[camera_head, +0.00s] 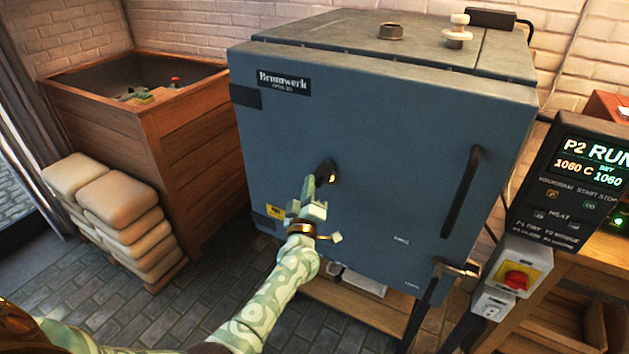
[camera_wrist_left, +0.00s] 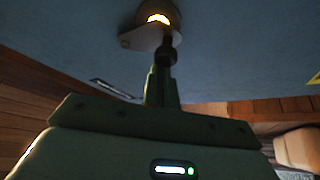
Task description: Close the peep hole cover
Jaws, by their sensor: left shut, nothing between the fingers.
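The blue-grey kiln (camera_head: 375,140) stands in the middle of the head view. The small dark peep hole cover (camera_head: 324,170) is on its front face, with an orange glow beside it. In the left wrist view the glowing peep hole (camera_wrist_left: 158,19) is partly uncovered, and the cover plate (camera_wrist_left: 140,39) sits just below and left of the glow. My left gripper (camera_head: 311,187) is shut and empty, its tips at the cover's lower edge. In the wrist view its dark tips (camera_wrist_left: 167,52) overlap the cover's right side; I cannot tell whether they touch.
The kiln has a dark door handle (camera_head: 462,192) on the right. A control panel (camera_head: 572,185) and a box with a red switch (camera_head: 517,280) stand right of it. A wooden crate (camera_head: 190,130) and stacked sacks (camera_head: 118,205) are at the left. The tiled floor in front is clear.

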